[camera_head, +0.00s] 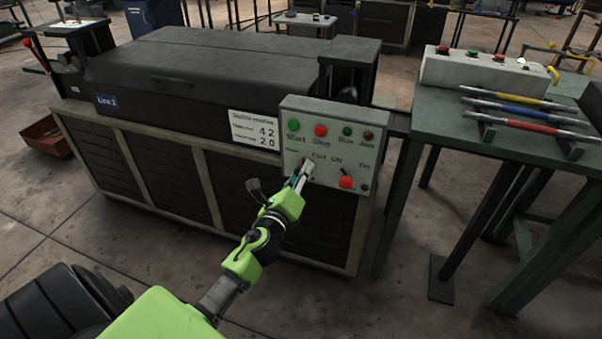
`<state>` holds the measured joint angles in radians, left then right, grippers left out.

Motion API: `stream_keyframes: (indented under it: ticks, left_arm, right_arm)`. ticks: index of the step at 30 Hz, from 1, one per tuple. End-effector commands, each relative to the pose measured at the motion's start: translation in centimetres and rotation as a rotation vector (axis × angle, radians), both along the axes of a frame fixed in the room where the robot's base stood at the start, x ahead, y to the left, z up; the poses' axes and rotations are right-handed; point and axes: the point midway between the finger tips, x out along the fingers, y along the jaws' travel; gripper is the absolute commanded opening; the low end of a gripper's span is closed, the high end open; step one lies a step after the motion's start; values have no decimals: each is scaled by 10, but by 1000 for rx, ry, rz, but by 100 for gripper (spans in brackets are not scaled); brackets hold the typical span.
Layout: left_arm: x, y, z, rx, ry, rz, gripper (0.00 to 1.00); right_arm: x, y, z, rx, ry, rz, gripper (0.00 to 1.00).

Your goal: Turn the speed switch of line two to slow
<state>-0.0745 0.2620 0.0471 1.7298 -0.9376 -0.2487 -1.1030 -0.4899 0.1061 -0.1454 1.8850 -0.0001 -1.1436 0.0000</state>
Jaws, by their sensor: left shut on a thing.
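The line two control panel (330,120) is a grey box on the front right of the dark machine, with buttons in its upper row. Below them, the left switch, the speed switch (303,162), is mostly hidden by my left gripper (304,170); a bit of red shows at the fingertips. My left gripper is shut on this switch, its arm reaching up from the lower left. Which way the switch points cannot be told. My right gripper is not in view.
A blue "Line 2" plate (107,101) and a white notice (254,128) are on the machine front. At the right, a green table (440,118) holds another button box (490,73) and several coloured-handled rods (526,113). The floor before the machine is clear.

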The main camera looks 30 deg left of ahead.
Motion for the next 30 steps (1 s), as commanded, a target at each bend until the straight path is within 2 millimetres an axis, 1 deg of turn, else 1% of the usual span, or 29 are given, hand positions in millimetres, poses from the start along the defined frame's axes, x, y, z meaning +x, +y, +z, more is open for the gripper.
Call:
stream_keyframes:
  ticks: [7,15,24,30]
  left_arm:
    - [0,0,1,-228,-55,2,4]
    - [0,0,2,-460,-111,2,4]
    - [0,0,2,-638,-154,2,4]
    - [0,1,2,-697,-168,2,4]
  right_arm:
    - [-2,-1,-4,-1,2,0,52]
    - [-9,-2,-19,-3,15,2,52]
    - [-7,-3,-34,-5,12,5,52]
    - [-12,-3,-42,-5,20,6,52]
